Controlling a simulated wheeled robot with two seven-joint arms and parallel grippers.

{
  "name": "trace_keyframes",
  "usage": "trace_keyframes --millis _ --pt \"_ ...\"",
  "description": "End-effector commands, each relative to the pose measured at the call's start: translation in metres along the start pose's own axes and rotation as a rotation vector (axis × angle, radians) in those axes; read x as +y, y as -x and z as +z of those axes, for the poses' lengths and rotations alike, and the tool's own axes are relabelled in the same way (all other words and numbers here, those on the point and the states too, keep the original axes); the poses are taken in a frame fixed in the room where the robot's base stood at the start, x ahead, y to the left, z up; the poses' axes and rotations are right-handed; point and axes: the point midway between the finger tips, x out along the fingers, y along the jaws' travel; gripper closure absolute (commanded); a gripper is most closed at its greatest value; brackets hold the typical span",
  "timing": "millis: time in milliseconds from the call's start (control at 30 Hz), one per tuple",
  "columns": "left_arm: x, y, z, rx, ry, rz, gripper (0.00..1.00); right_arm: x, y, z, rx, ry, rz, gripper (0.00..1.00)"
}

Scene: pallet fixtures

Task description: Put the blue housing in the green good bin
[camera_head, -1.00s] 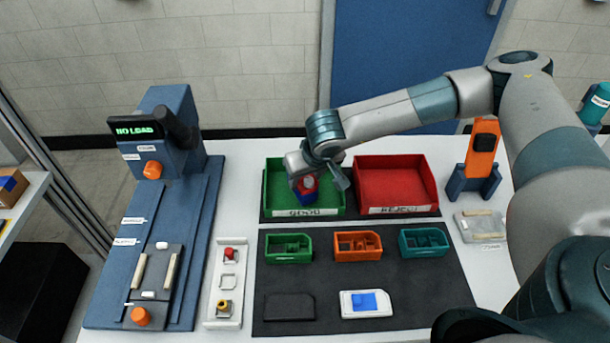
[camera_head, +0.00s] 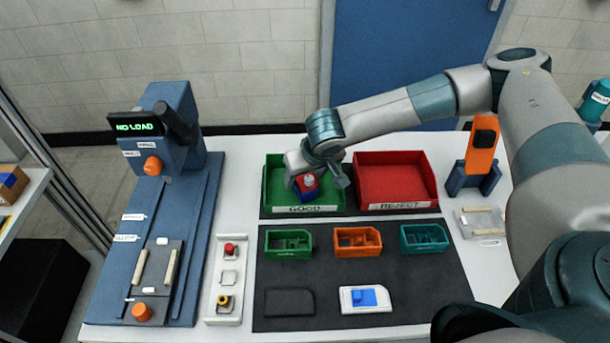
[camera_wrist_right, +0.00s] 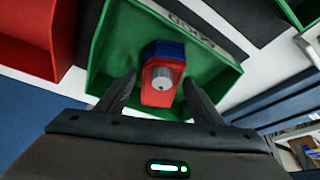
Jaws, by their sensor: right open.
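The blue housing (camera_head: 309,193), with a red part and a pale round knob on top, is at the green good bin (camera_head: 335,175), inside its outline. In the right wrist view the housing (camera_wrist_right: 166,48) shows its blue end toward the GOOD label, and its red part and grey knob face the camera. My right gripper (camera_wrist_right: 159,80) is open, with one finger on each side of the housing's red end and a gap at both sides. In the head view the right wrist hides part of the bin. My left gripper is not in view.
The red reject bin (camera_head: 395,182) stands right beside the green bin. In front, a dark mat (camera_head: 360,273) holds green, orange and teal trays and a white device. A blue press reading NO LOAD (camera_head: 160,210) stands left; an orange-and-blue stand (camera_head: 478,160) stands right.

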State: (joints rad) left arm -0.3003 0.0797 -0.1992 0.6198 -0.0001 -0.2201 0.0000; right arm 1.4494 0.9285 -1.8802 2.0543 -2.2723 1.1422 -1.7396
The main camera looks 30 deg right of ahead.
Motion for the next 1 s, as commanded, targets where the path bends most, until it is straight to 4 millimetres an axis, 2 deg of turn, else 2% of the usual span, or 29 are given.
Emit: trace_keyframes --millis 267,700,833,1000 --pt "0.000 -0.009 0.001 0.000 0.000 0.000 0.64 0.000 0.026 -0.001 0.004 -0.001 -0.002 0.39" --pt "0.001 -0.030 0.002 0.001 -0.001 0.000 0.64 0.000 0.101 -0.001 0.004 0.000 -0.001 0.39" --pt "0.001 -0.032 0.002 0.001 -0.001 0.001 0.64 0.000 0.114 0.000 0.001 0.000 -0.001 0.39" --pt "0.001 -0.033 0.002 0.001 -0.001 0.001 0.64 0.000 0.121 -0.001 0.001 0.000 0.000 0.39"
